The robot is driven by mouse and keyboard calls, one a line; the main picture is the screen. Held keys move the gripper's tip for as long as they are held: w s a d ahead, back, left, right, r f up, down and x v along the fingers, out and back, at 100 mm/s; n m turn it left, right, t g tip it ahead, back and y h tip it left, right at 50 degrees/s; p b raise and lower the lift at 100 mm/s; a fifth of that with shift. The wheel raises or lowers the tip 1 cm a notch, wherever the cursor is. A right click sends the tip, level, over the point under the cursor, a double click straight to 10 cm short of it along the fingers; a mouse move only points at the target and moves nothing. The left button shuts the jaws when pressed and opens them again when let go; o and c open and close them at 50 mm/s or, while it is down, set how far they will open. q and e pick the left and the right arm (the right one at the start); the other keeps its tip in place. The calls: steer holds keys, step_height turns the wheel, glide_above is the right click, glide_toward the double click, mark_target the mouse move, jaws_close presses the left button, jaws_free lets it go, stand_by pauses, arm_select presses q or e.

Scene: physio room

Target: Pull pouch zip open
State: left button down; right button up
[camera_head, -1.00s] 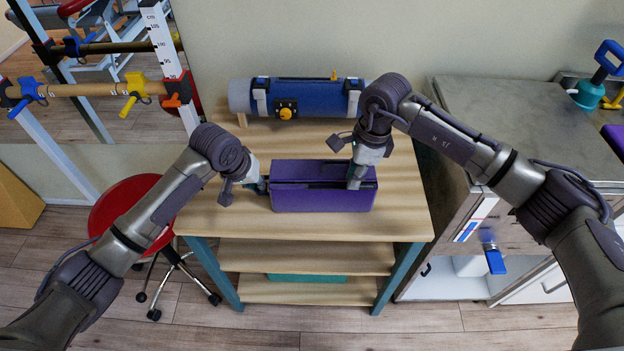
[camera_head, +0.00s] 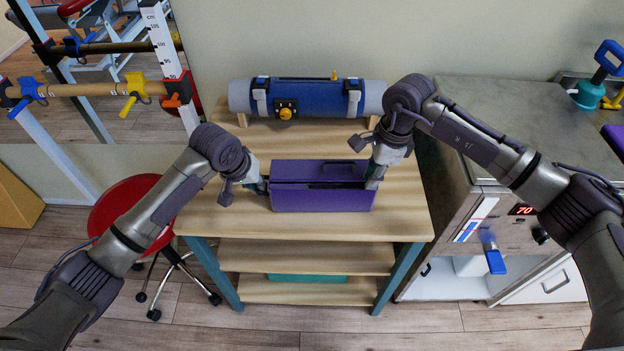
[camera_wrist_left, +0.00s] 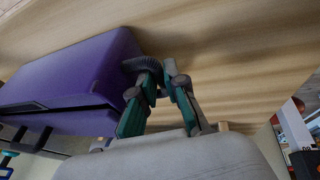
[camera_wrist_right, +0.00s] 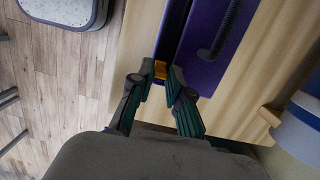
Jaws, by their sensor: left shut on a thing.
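A purple pouch (camera_head: 322,199) lies on the wooden table, with a dark slit along its top. It also shows in the left wrist view (camera_wrist_left: 75,75). My left gripper (camera_head: 262,186) is shut at the pouch's left end, on a dark grey ribbed tab (camera_wrist_left: 142,64). My right gripper (camera_head: 374,180) is at the right end of the slit. A dark ribbed handle (camera_wrist_right: 222,35) lies along the pouch.
A blue and grey roll (camera_head: 318,98) rests on supports behind the pouch. The wooden table (camera_head: 405,215) has free room in front and at both sides. A red stool (camera_head: 125,212) stands at the left. A metal-topped cabinet (camera_head: 510,120) stands at the right.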

arm_select(q)
steer(key=shift+s, duration=0.1)
arm_select(e)
steer(key=o, duration=0.4)
arm_select(q)
steer(key=shift+f, duration=0.1)
arm_select(e)
steer(key=shift+r, duration=4)
arm_select(q)
steer(key=c, duration=1.2)
jaws_free()
steer(key=shift+c, duration=0.2)
arm_select(e)
steer(key=shift+a, duration=0.1)
